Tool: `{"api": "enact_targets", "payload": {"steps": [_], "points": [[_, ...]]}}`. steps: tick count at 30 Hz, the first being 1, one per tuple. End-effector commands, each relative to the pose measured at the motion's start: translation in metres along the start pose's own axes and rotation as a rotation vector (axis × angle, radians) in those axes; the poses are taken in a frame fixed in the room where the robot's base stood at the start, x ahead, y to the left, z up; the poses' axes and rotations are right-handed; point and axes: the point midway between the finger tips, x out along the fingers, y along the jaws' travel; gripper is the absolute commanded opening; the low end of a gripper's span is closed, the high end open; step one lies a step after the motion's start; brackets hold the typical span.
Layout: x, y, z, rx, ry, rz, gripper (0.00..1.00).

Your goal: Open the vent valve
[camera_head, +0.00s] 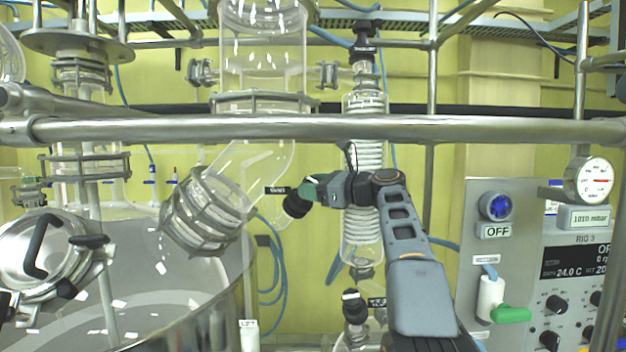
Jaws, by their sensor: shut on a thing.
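A black valve knob (296,203) sits on a slanted glass side neck in the middle of the view, beside the coiled condenser. A small black label (277,190) stands just left of it, its lettering too small to read surely. My gripper (308,190) reaches in from the right and is shut on this knob, with a green part showing at the grip. My gripper hides part of the knob, and I cannot tell how far the knob is turned.
A steel rail (330,129) crosses above my arm. The glass condenser (365,228) stands close behind my wrist. Another black knob (354,304) is below. A large glass vessel (150,260) fills the left.

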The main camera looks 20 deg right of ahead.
Motion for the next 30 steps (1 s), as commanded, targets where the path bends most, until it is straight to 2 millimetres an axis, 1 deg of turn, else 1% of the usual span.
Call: {"api": "enact_targets", "payload": {"steps": [3, 12, 30], "points": [[0.0002, -0.0014, 0.0011, -0.07, -0.002, 0.069, 0.29], [0.0001, -0.001, 0.0007, -0.16, -0.002, 0.156, 0.29], [0.0002, -0.0008, 0.0008, -0.239, -0.002, 0.235, 0.29]]}}
